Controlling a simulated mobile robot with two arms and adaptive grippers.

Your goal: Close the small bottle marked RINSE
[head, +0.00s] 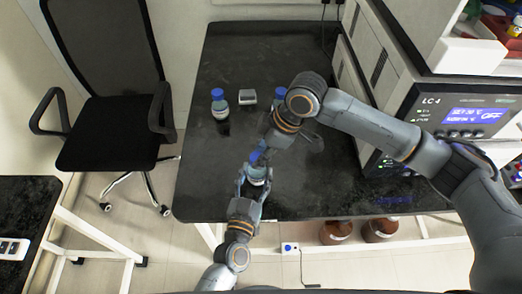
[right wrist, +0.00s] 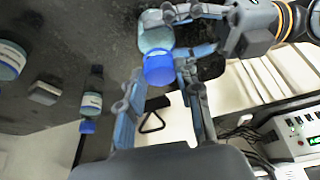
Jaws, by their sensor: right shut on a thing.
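A small clear bottle (head: 257,178) with a white label is held over the bench's front part. My left gripper (head: 255,184) is shut around its body, with one finger on each side. It also shows in the right wrist view (right wrist: 154,36). A blue cap (right wrist: 159,69) sits at the bottle's mouth, between the fingertips of my right gripper (right wrist: 162,74), which is shut on it. The cap shows partly in the head view (head: 256,157). Cap and bottle look in line and touching; I cannot tell how far the cap is screwed down. The label is unreadable.
A blue-capped bottle (head: 220,108) stands on the black bench (head: 240,60); another blue cap (head: 279,94) shows beside my right arm. A small grey block (head: 247,97) lies between them. The LC-4 instrument (head: 440,115) stands at right. The bench's back left is clear.

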